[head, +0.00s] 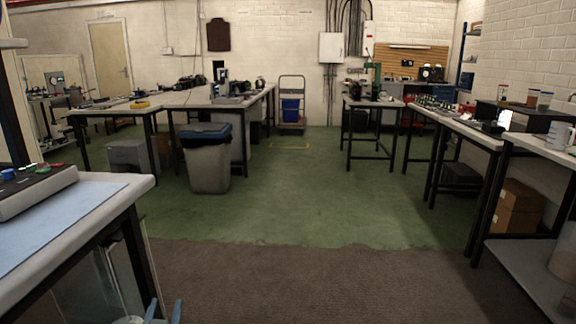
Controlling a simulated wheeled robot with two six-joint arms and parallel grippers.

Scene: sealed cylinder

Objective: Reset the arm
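My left gripper (164,307) shows at the bottom edge of the head view, left of the middle. Only its two blue-grey fingers and a little of its body are in the picture. The fingers point up and stand apart with a gap between them, and I see nothing held there. It is over the brown floor, just right of the near workbench's leg. The rest of the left arm is out of the picture. My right gripper and arm are not in view.
A workbench (118,186) with a blue mat and a button box (35,188) stands close on the left. Benches line the right side, with cardboard boxes (518,207) below. A grey bin (206,165) stands farther back. The middle floor (300,200) is clear.

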